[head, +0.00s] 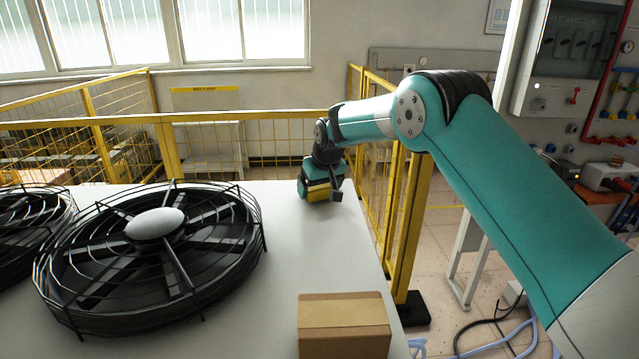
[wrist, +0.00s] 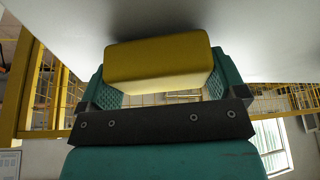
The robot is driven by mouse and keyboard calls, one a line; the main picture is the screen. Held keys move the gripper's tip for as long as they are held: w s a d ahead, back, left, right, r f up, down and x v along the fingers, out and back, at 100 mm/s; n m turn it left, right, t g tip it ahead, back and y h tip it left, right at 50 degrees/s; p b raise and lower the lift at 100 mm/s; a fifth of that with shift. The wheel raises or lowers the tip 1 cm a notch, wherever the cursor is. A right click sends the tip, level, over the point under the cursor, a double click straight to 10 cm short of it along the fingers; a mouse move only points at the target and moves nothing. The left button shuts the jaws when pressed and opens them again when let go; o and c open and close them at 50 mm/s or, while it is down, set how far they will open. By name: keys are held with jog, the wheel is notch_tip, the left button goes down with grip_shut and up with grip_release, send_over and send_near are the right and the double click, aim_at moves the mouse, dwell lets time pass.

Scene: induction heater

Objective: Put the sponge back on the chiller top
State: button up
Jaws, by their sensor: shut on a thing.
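The yellow sponge (wrist: 160,60) is held between the two fingers of my gripper (wrist: 160,92) in the wrist view. In the head view the sponge (head: 318,192) shows as a small yellow block in my gripper (head: 322,190), near the far right part of the white chiller top (head: 285,260). My gripper is shut on it. The sponge is at or just above the chiller top; I cannot tell whether it touches. The far side of the sponge is hidden in both views.
A large black fan (head: 155,250) in a wire guard fills the left of the chiller top, with another fan (head: 30,225) beyond it. A cardboard box (head: 343,325) sits at the near right. Yellow fencing (head: 400,200) runs close along the right and far edges.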

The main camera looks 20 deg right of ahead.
jog(key=shift+f, duration=0.15)
jog(key=shift+f, duration=0.1)
jog(key=o, duration=0.5)
jog(key=shift+o, duration=0.2)
jog(key=shift+r, duration=0.25)
jog(key=b+v, duration=0.4)
jog(key=v, duration=0.7)
jog(key=shift+s+r, duration=0.2)
jog(key=shift+r, duration=0.15)
jog(key=shift+d, duration=0.1)
